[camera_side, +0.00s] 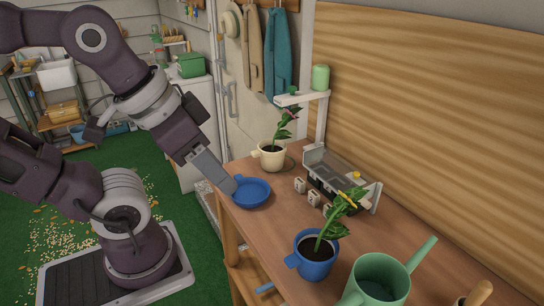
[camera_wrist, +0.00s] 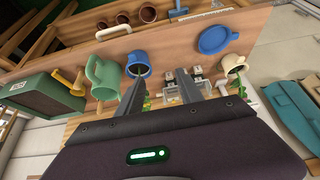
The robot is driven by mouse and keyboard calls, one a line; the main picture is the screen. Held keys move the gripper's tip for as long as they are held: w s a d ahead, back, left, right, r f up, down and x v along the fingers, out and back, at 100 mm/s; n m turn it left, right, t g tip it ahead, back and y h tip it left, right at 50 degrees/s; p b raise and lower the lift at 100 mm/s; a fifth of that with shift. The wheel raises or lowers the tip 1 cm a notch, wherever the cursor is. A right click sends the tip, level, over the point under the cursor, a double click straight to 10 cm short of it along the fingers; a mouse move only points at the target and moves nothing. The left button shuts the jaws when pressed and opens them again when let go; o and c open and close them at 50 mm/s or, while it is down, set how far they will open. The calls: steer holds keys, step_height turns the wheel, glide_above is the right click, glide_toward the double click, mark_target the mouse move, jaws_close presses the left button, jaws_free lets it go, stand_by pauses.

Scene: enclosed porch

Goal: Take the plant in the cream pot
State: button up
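The cream pot (camera_side: 271,156) stands upright on the far part of the wooden bench, with a leafy plant (camera_side: 285,128) bearing a purplish bloom. In the wrist view the cream pot (camera_wrist: 232,64) is right of my fingers, its plant partly hidden. My gripper (camera_side: 229,187) is at the bench's left edge, overlapping the blue dish's rim in the side view; I cannot tell whether it touches. In the wrist view my gripper (camera_wrist: 161,79) has its two fingers apart with nothing held between them. The cream pot is apart from it.
A shallow blue dish (camera_side: 251,193) lies in front of the cream pot. A blue pot (camera_side: 315,266) with a yellow-flowered plant and a green watering can (camera_side: 378,280) stand nearer the camera. A grey rack (camera_side: 342,178), small pale blocks (camera_side: 313,198) and a white stand (camera_side: 322,115) are right of the cream pot.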

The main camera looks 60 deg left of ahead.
steer(key=g, duration=0.6)
glide_above(258, 151)
steer(key=f, duration=1.2)
steer(key=shift+s+d+f, duration=0.1)
steer(key=shift+s+f, duration=0.1)
steer(key=shift+s, duration=0.15)
steer(key=f, duration=0.6)
steer(key=shift+w+f, duration=0.25)
steer(key=shift+f, duration=0.4)
jaws_close()
